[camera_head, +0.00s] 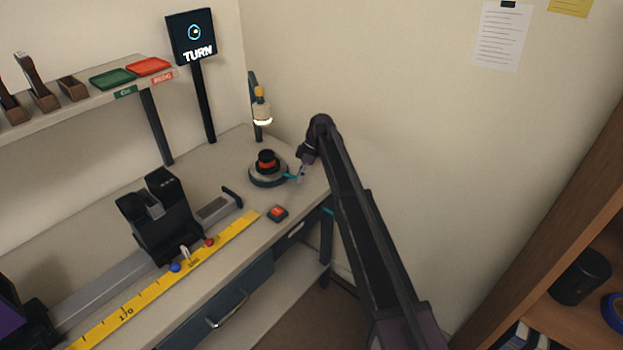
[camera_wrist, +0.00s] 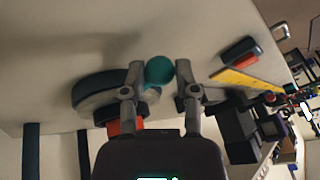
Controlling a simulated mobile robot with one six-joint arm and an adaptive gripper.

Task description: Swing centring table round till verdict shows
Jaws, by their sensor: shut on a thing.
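The centring table (camera_head: 257,181) is a round grey disc on a dark base near the bench's right end. A black lens part with an orange band (camera_head: 267,161) stands on it. A teal ball-ended handle (camera_head: 291,177) sticks out from its right side. My gripper (camera_head: 301,174) is shut on this handle; in the wrist view the teal ball (camera_wrist: 159,69) sits between the fingertips. The disc edge (camera_wrist: 98,90) shows left of the fingers there, partly hidden by them. The display (camera_head: 191,36) reads TURN under a cyan ring icon.
A lamp on a post (camera_head: 262,110) stands behind the table. A red button (camera_head: 277,213) sits in front, beside a yellow ruler (camera_head: 145,298) and a black bench device (camera_head: 160,222). Green (camera_head: 112,79) and red (camera_head: 148,66) trays lie on the shelf. A wall rises behind.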

